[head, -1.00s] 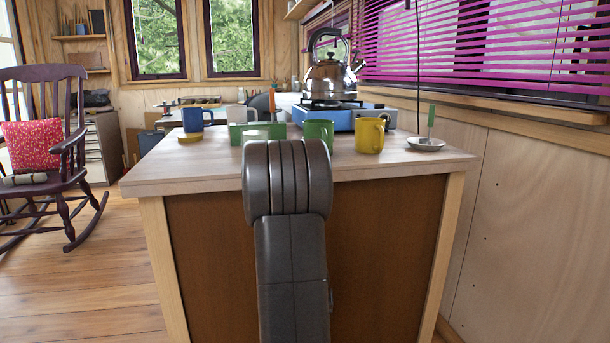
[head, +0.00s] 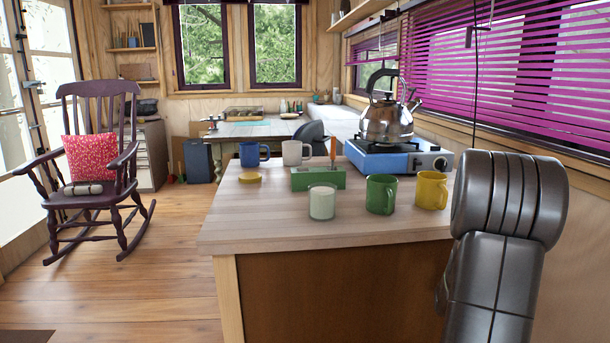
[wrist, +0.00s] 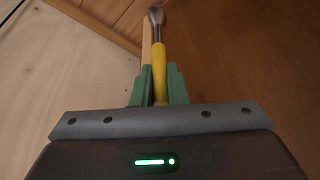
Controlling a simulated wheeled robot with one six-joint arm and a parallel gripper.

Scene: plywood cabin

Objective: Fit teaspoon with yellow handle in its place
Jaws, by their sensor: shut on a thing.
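The teaspoon with the yellow handle (wrist: 159,62) is in my gripper (wrist: 158,82), seen in the wrist view. The green fingers are shut on its handle, and its metal bowl end (wrist: 156,16) points away from the gripper. In the head view, my arm covers the right front and the gripper and held spoon are hidden. A green block (head: 308,180) stands on the counter, with an orange-handled utensil (head: 333,148) upright at it. Whether the block has free slots is too small to tell.
On the counter (head: 240,222) stand a pale cup (head: 322,202), a green mug (head: 381,194), a yellow mug (head: 431,190), a blue mug (head: 250,154) and a white mug (head: 292,153). A yellow disc (head: 250,177) lies at left. A kettle (head: 388,122) sits on a blue stove (head: 385,158).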

